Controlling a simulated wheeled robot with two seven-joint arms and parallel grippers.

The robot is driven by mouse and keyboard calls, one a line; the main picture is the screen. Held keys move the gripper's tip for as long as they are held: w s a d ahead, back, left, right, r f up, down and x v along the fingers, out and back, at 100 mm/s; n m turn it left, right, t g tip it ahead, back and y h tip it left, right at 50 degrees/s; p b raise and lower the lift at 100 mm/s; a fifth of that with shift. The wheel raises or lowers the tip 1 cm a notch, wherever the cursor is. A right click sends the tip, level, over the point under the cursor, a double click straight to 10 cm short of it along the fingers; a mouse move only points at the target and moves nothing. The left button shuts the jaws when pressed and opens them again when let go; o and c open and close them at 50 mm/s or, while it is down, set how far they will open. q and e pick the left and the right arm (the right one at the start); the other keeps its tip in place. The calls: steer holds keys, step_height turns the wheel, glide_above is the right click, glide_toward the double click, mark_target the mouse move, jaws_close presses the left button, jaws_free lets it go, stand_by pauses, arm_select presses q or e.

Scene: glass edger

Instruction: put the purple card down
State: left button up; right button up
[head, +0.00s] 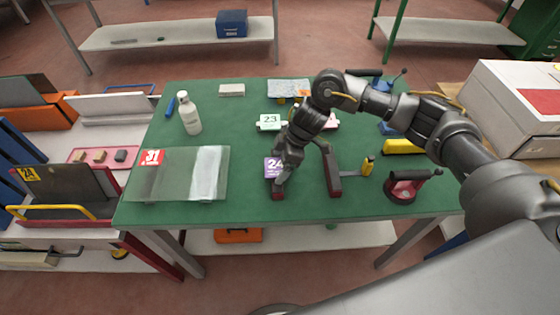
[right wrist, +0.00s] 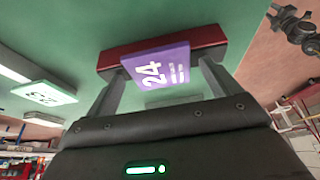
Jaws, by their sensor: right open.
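The purple card (head: 273,165), marked 24, is at the middle of the green table, beside the left finger of my right gripper and partly hidden by it. My right gripper (head: 306,190) is open, its dark-red-tipped fingers wide apart low over the table near its front edge. The purple card also shows in the right wrist view (right wrist: 158,68), in front of a dark red finger pad. I cannot tell whether it touches the pad or lies flat on the table. My left gripper is not in view.
Bare table lies between the glass and the purple card.

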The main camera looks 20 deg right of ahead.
steer(key=shift+r, duration=0.1)
steer(key=v, duration=1.2)
steer(key=shift+s, duration=0.1)
